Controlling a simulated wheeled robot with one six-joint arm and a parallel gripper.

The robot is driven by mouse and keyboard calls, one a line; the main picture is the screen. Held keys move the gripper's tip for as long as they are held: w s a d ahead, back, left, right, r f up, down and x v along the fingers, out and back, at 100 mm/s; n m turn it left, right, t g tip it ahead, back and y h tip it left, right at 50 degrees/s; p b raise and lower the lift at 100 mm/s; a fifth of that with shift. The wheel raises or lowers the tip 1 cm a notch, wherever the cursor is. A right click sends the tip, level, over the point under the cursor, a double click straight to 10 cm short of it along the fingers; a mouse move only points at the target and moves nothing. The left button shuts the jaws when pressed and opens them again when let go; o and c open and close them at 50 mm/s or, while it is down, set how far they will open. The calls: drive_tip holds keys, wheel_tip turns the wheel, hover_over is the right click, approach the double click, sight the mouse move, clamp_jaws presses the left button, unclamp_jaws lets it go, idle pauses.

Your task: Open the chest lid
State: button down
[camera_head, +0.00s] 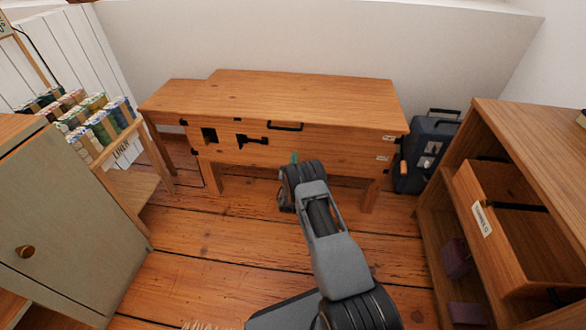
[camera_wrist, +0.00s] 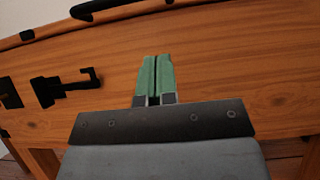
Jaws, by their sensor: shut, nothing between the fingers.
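The wooden chest (camera_head: 330,145) stands on legs against the back wall, and its flat lid (camera_head: 310,92) is down. A black bar handle (camera_head: 286,127) is at the front upper edge; it also shows at the top of the wrist view (camera_wrist: 112,10). A black hooked latch (camera_head: 252,141) is on the front face, left of the handle; the wrist view shows it at left (camera_wrist: 66,87). My gripper (camera_wrist: 156,60) has green fingers pressed together and empty. It points at the front panel, below the handle and right of the latch. Whether the fingertips touch the panel is unclear.
A grey-green cabinet (camera_head: 60,220) and a rack of thread spools (camera_head: 88,128) stand at left. A wooden shelf with an open drawer (camera_head: 500,235) stands at right. A dark case (camera_head: 428,152) is beside the chest. The plank floor (camera_head: 215,250) before the chest is clear.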

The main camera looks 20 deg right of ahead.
drive_tip(key=w+d+r+b, duration=0.1)
drive_tip(key=w+d+r, duration=0.1)
drive_tip(key=r, duration=0.4)
drive_tip(key=shift+w+b, duration=0.3)
drive_tip(key=shift+w, duration=0.5)
drive_tip(key=shift+r, duration=0.2)
